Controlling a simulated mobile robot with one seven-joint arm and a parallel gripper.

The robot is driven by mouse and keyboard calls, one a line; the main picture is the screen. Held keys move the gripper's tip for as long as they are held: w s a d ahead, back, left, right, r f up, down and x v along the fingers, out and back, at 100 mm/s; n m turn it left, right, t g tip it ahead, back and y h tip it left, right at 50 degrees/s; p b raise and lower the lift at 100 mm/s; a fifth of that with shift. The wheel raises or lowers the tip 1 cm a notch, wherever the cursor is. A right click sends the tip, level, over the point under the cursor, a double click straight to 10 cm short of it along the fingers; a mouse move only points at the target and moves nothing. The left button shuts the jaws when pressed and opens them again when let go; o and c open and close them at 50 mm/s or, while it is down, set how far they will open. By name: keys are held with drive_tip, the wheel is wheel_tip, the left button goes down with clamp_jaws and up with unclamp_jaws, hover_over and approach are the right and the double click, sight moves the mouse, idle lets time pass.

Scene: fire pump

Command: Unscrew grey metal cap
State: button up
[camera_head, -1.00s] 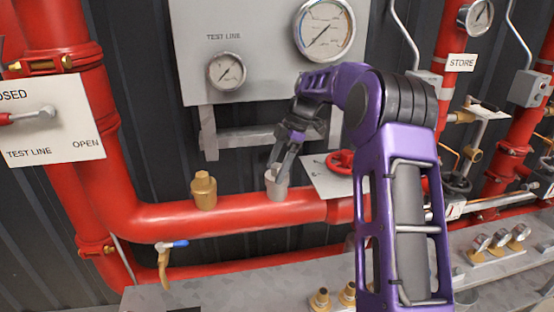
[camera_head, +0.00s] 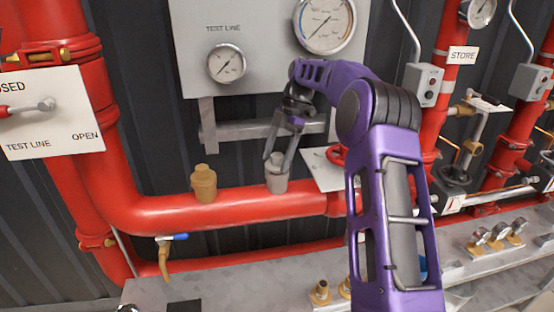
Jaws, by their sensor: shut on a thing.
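The grey metal cap (camera_head: 276,177) stands upright on top of the horizontal red pipe (camera_head: 235,207), near the picture's middle. My gripper (camera_head: 276,160) comes down on it from above, with its fingers around the cap's upper part. The jaws are shut on the cap, and the fingers partly hide its top. I cannot tell whether the cap's thread is loose.
A brass cap (camera_head: 204,184) stands on the same pipe to the left. Behind are a gauge panel (camera_head: 225,100) and a grey bracket (camera_head: 255,130). A blue-handled tap (camera_head: 172,239) hangs below the pipe. Several brass fittings (camera_head: 497,234) sit on the grey ledge at right.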

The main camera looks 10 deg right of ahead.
sight(277, 155)
drive_tip(key=shift+r, duration=2.45)
